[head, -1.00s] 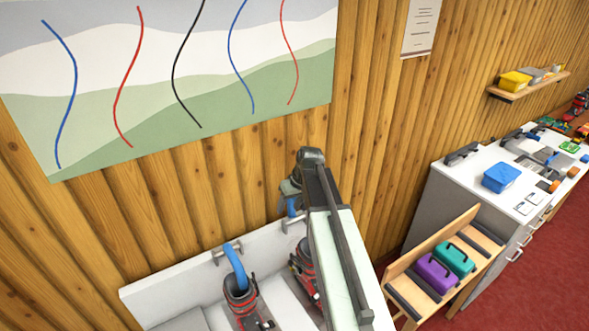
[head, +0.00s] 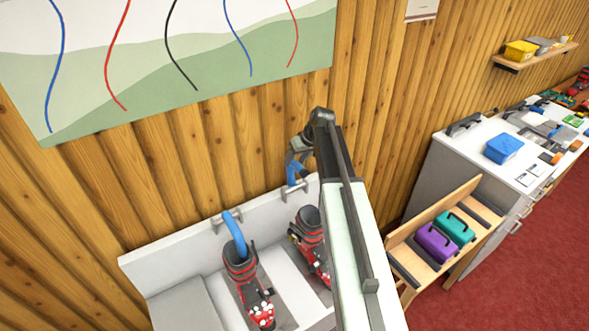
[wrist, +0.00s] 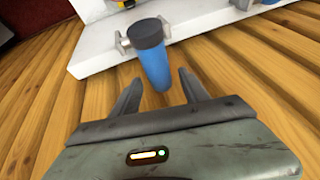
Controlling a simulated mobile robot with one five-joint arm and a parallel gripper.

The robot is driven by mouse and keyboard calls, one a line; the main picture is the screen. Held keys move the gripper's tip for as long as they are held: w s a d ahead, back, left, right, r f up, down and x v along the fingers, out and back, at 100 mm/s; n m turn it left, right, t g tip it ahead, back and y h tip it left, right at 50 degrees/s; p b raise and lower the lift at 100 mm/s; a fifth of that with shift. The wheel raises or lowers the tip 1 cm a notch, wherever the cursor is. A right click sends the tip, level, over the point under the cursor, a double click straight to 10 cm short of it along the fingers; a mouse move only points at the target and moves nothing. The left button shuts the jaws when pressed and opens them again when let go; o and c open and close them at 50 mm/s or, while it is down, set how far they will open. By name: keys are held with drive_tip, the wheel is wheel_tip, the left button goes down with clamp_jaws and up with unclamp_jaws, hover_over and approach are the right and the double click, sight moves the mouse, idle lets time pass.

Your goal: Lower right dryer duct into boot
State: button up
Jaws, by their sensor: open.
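The right dryer duct (head: 292,174) is a blue tube standing up at the back panel of the white dryer. In the wrist view the right duct (wrist: 153,66) has a dark end cap and sits between and just beyond my open fingers, with gaps visible on both sides. My gripper (head: 298,156) is at the duct's upper part, and its fingers (wrist: 159,78) are spread and hold nothing. The right boot (head: 308,228), black, grey and red, stands below and in front of the duct, partly hidden by my arm. The duct is outside the boot.
The left duct (head: 233,229) bends over into the left boot (head: 243,272). The white dryer (head: 163,266) backs onto a wooden wall (head: 190,150). A low wooden rack (head: 462,196) with purple and teal cases and a white counter (head: 466,148) stand to the right.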

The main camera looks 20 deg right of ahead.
drive_tip(key=shift+w+a+f, duration=0.1)
drive_tip(key=shift+w+f, duration=0.05)
drive_tip(key=shift+f, duration=0.25)
drive_tip(key=shift+r, duration=0.15)
clamp_jaws()
idle(1.0)
